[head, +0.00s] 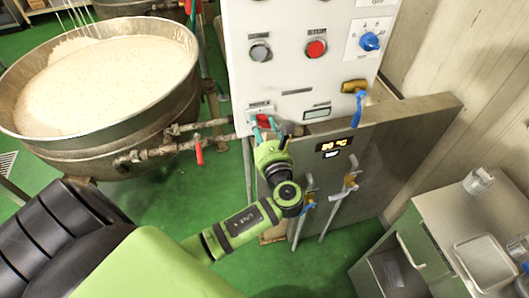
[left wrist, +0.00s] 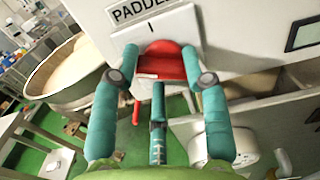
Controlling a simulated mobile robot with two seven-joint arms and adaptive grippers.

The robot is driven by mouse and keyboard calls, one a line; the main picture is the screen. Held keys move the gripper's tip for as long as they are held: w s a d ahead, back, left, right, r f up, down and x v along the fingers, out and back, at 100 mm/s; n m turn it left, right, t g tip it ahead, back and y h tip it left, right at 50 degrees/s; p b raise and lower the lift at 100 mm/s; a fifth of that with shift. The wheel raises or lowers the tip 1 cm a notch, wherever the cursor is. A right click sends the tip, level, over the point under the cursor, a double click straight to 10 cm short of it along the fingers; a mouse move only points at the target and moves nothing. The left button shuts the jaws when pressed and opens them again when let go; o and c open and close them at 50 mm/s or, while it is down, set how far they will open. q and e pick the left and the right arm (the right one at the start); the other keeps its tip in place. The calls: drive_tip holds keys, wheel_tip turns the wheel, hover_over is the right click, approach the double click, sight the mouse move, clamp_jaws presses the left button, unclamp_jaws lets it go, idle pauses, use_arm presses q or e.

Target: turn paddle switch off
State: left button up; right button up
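The paddle switch is a red rocker (head: 264,120) at the lower left of the white control panel (head: 290,80). In the left wrist view the red switch (left wrist: 168,62) sits under a "PADDLE" label and an "I" mark. My left gripper (head: 264,128) is right at the switch. In the left wrist view its teal fingers (left wrist: 158,62) are spread apart, with one at each side of the switch and a third below. The gripper is open, and I cannot tell whether a finger touches the switch. The fingers partly hide the switch in the head view. My right gripper is not in view.
A large kettle (head: 60,147) of pale mix stands at the left, with pipes and a red-handled valve (head: 199,152). The panel also bears a red button (head: 316,48) and a blue knob (head: 369,41). A metal cabinet (head: 440,215) stands at the lower right.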

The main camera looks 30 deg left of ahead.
use_arm(q)
drive_tip(key=shift+d+m, duration=0.15)
drive_tip(key=shift+m, duration=0.75)
drive_tip(key=b+v, duration=0.3)
drive_tip(key=v, duration=0.4)
drive_tip(key=s+f+n+g+h+b, duration=0.1)
drive_tip(key=f+h, duration=0.1)
drive_tip(key=f, duration=0.9)
drive_tip(key=s+d+f+n+g+h+b, duration=0.1)
drive_tip(key=s+f+n+g+h, duration=0.1)
drive_tip(key=f, duration=0.9)
drive_tip(key=s+f+n+g+h+b, duration=0.1)
drive_tip(key=f+n+h, duration=0.1)
drive_tip(key=f, duration=0.9)
drive_tip(key=shift+s+d+h+b, duration=0.3)
drive_tip(key=shift+s+h, duration=0.1)
drive_tip(key=shift+h, duration=0.4)
drive_tip(key=shift+f, duration=0.15)
